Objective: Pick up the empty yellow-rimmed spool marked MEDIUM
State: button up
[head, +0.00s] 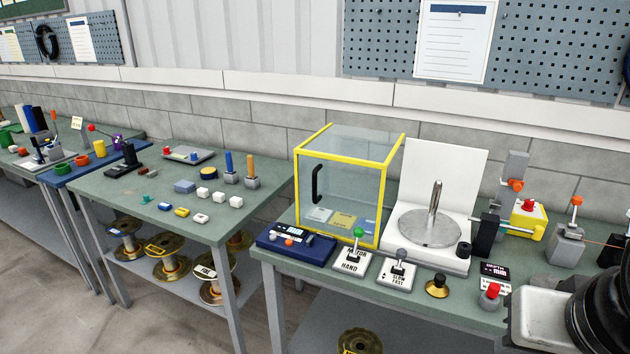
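A brass-coloured spool (172,270) with a yellow tag or rim marking stands on the lower shelf under the middle bench. It sits between a blue-marked spool (125,245) on its left and a white-tagged spool (212,290) on its right. Its lettering is too small to read, and I cannot tell whether it is empty. Another brass spool (359,341) is partly visible under the right bench, cut off by the bottom edge; its marking is unclear. My gripper's fingers are not visible in the head view.
The middle bench top (130,190) carries small blocks and posts; its front leg (231,315) stands right of the spools. The right bench holds a yellow-framed clear box (341,185), a turntable (430,229) and switches. Open floor (150,325) lies in front of the shelf.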

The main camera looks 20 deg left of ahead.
aim_at(172, 266)
jog(key=i+j+u, duration=0.1)
jog(key=u, duration=0.3)
jog(key=i+j+u, duration=0.1)
jog(key=j+u, duration=0.25)
jog(key=i+j+u, duration=0.1)
jog(key=u, duration=0.3)
jog(key=i+j+u, duration=0.1)
jog(key=u, duration=0.25)
jog(key=i+j+u, duration=0.15)
jog(key=i, duration=0.35)
jog(key=i+j+u, duration=0.2)
jog(key=i, duration=0.35)
jog(key=k+l, duration=0.2)
jog(key=k, duration=0.65)
jog(key=k+l+u, duration=0.1)
jog(key=k, duration=0.75)
jog(key=i+j, duration=0.15)
jog(key=i, duration=0.4)
jog(key=i+j, duration=0.15)
jog(key=i, duration=0.4)
jog(key=i+j+z, duration=0.1)
jog(key=i, duration=0.45)
jog(key=i+j, duration=0.25)
jog(key=i, duration=0.25)
jog(key=z, duration=0.2)
